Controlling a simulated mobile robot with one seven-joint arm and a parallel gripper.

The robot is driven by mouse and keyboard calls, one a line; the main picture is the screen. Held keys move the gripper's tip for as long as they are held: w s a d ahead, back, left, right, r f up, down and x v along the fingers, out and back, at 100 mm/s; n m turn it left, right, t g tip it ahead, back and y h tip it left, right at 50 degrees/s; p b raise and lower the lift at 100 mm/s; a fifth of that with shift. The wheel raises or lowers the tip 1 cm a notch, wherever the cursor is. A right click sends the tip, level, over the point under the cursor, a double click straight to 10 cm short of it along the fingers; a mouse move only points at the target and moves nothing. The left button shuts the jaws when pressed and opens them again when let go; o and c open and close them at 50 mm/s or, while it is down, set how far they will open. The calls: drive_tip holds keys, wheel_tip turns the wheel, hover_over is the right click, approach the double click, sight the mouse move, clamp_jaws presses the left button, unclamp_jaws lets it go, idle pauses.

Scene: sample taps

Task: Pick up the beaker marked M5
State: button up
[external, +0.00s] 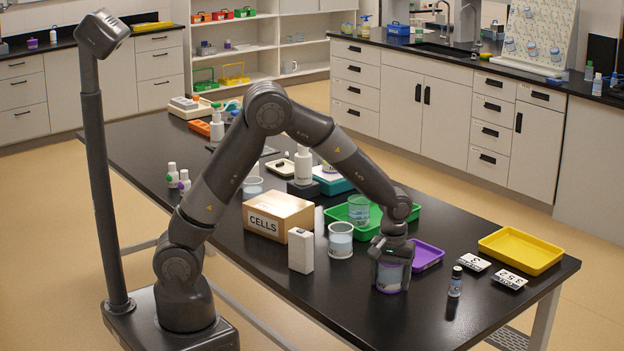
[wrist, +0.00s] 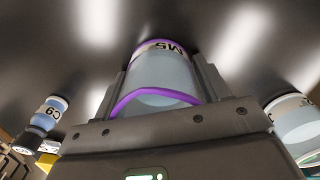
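The beaker marked M5 (wrist: 160,72) has a purple rim and bluish contents. It fills the space between the fingers of my gripper (wrist: 158,85) in the wrist view, with one finger close along each side. In the external view the same beaker (external: 391,277) is upright at or just above the black table, directly under my gripper (external: 391,256). I see no clear gap between fingers and beaker, but firm contact cannot be made out.
A small bottle marked C9 (wrist: 46,116) with a dark cap (external: 456,282) stands to the right. A white-rimmed beaker (external: 340,240), a white box (external: 301,250), a purple tray (external: 428,255), a yellow tray (external: 521,250) and a green tray (external: 372,229) are near. The front table edge is clear.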

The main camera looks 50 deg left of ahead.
drive_tip(key=c, duration=0.8)
drive_tip(key=shift+o, duration=0.2)
drive_tip(key=shift+r, duration=0.15)
drive_tip(key=shift+r, duration=1.1)
drive_tip(key=shift+s+d+r, duration=0.1)
drive_tip(key=shift+r, duration=0.8)
drive_tip(key=s+d+r, duration=0.6)
drive_tip(key=s, duration=0.3)
drive_tip(key=shift+s+r, duration=0.2)
drive_tip(key=shift+r, duration=0.1)
